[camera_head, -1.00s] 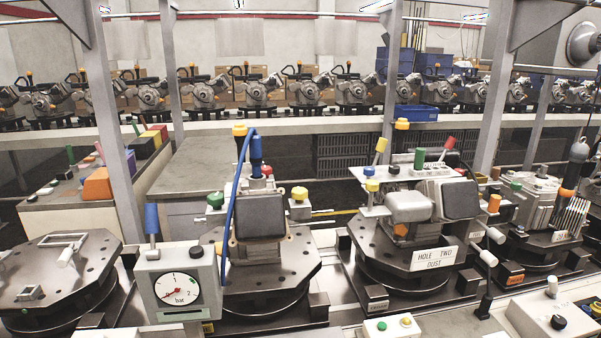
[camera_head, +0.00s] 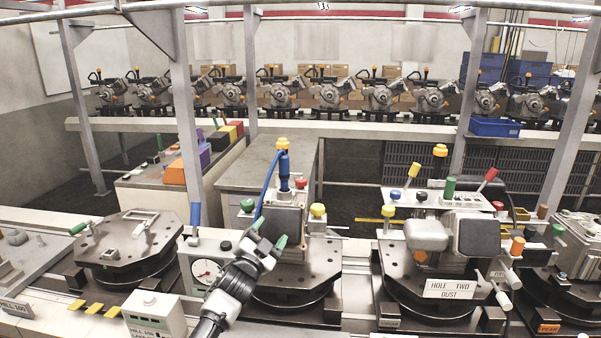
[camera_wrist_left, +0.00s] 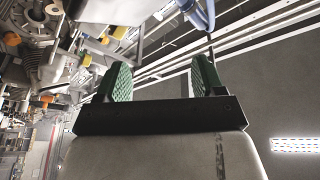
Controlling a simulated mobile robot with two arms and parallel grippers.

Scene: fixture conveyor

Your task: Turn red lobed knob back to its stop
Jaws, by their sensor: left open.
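A small red knob (camera_head: 300,183) stands at the upper back of the middle fixture, beside the blue-topped post (camera_head: 284,165); its lobes are too small to make out. A green knob (camera_head: 247,205) and a yellow knob (camera_head: 318,210) sit on either side of that fixture's grey block (camera_head: 285,219). My left gripper (camera_head: 269,232) is open in front of the block, lower and nearer than the red knob, with no visible contact with it. In the left wrist view its green ridged pads (camera_wrist_left: 160,80) are apart with nothing between them. I cannot pick out the red knob there.
A gauge box (camera_head: 205,265) with a blue lever (camera_head: 196,214) stands left of my gripper. A blue hose (camera_head: 268,185) arches beside the post. The right fixture bears a "HOLE TWO DUST" plate (camera_head: 451,289). The left fixture plate (camera_head: 128,240) is mostly bare.

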